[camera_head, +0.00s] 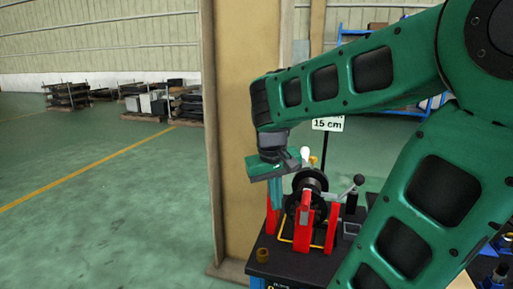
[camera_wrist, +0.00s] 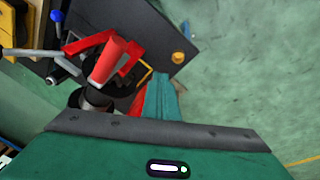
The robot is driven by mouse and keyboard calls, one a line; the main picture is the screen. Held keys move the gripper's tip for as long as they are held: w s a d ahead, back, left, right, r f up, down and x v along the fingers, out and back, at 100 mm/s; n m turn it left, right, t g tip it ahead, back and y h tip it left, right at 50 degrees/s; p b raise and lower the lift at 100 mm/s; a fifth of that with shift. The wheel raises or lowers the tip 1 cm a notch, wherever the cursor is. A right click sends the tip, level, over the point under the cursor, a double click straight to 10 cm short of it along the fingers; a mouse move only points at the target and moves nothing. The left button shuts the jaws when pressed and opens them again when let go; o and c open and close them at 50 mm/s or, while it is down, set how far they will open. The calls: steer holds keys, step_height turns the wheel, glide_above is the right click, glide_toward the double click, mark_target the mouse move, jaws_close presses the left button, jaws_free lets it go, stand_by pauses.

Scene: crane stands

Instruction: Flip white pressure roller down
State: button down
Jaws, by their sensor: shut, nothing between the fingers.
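A small white rounded part (camera_head: 305,154), which may be the white pressure roller, stands up behind the dark wheel (camera_head: 310,185) of the red-armed stand. I cannot tell whether it is the roller. The stand's red uprights (camera_head: 304,222) also show in the wrist view (camera_wrist: 108,62). My gripper (camera_head: 276,205) points down at the stand's left side, close to the wheel. Its green fingers (camera_wrist: 161,97) are together and empty. In the head view I cannot tell whether they touch the stand.
The stand is on a dark table (camera_head: 290,266) with a brass-coloured knob (camera_head: 262,255) near its front left. A lever with a grey ball (camera_head: 358,180) rises right of the wheel. A tan pillar (camera_head: 235,130) stands close behind. Open floor lies to the left.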

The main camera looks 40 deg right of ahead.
steer(key=w+d+r+m+h, duration=0.1)
steer(key=w+d+r+h, duration=0.3)
steer(key=w+r, duration=0.6)
steer(key=w+a+r+m+h, duration=0.1)
steer(key=w+a+r+m, duration=0.1)
steer(key=w+r, duration=0.4)
steer(key=shift+w+a+r+m+g, duration=0.15)
steer(key=shift+w+a+m+g, duration=0.25)
steer(key=shift+w, duration=0.85)
steer(key=shift+a, duration=0.1)
steer(key=s+d+f, duration=0.2)
steer(key=d+f, duration=0.5)
steer(key=d, duration=0.2)
steer(key=shift+s+d+f, duration=0.15)
steer(key=shift+s+f, duration=0.15)
steer(key=shift+f, duration=0.05)
